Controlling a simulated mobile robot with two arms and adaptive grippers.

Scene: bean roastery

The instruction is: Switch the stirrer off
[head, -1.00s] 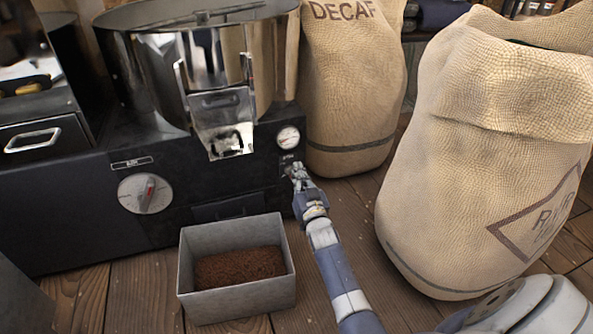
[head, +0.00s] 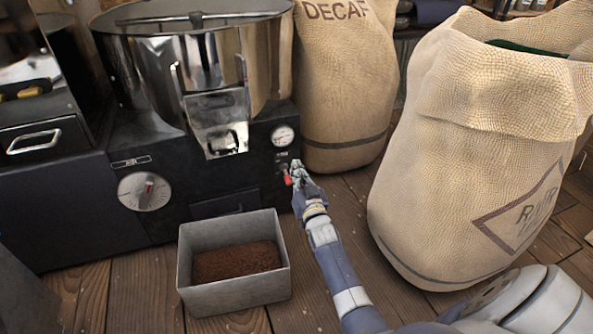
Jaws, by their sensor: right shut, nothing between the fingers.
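The stirrer's small switch (head: 287,179) has a red tip and sits on the black front panel below a round white gauge (head: 284,136). My right gripper (head: 295,168) is shut and empty, right beside the switch on its right side; I cannot tell whether they touch. The steel drum (head: 195,60) of the machine stands above the panel, with a metal chute (head: 217,118) at its front. My left gripper is not in view.
A grey bin (head: 235,297) of brown grounds stands on the wooden floor in front. A DECAF sack (head: 343,85) stands behind my right arm and a larger sack (head: 470,150) to the right.

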